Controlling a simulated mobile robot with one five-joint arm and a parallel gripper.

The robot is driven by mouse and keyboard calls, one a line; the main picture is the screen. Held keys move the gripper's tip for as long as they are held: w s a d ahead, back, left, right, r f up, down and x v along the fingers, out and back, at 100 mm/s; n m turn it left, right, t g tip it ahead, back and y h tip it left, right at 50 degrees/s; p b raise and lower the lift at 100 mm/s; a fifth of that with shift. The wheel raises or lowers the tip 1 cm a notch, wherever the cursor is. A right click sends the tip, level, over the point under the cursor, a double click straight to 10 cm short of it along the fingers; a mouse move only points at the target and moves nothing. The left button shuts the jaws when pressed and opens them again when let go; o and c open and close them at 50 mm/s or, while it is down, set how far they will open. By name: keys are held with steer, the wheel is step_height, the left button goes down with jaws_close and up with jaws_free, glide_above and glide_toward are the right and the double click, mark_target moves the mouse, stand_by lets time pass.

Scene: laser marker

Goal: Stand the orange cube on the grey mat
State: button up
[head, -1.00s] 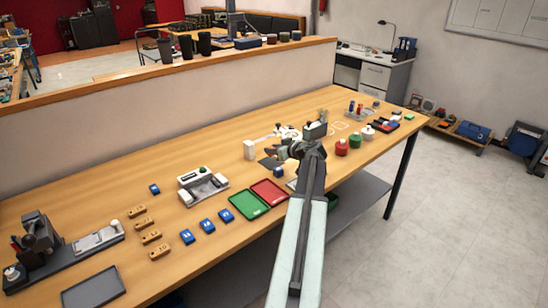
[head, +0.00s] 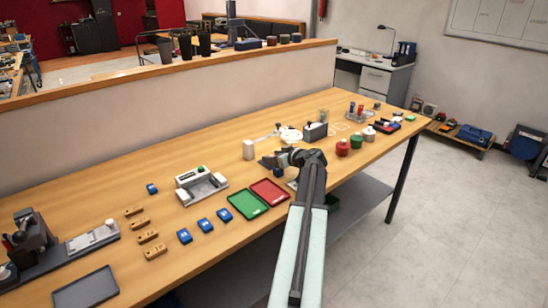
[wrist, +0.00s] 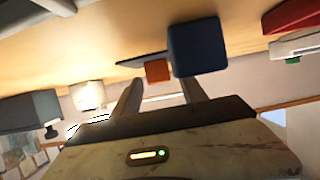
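In the wrist view the orange cube (wrist: 158,71) shows ahead of my gripper (wrist: 160,88), in the gap between its two spread fingers. The fingers are apart and do not appear to touch the cube. The dark grey mat (wrist: 128,62) shows as a thin strip beside the orange cube; I cannot tell whether the cube is on it. A dark blue block (wrist: 197,47) looms nearer, right of the cube. In the head view my gripper (head: 276,160) is low over the bench around the mat, and my arm hides the orange cube.
A red tray (head: 268,192) and a green tray (head: 247,205) lie in front of my gripper. A dark grey box (head: 314,132) and red jar (head: 342,148) are to the right. The bench's front edge runs beneath my arm.

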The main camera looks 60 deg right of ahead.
steer(key=shift+s+r, duration=0.1)
steer(key=shift+r, duration=0.25)
steer(key=p+v, duration=0.4)
steer(key=v, duration=0.7)
steer(key=shift+a+p, duration=0.1)
steer(key=shift+p, duration=0.2)
steer(key=shift+s+a, duration=0.1)
steer(key=shift+s, duration=0.25)
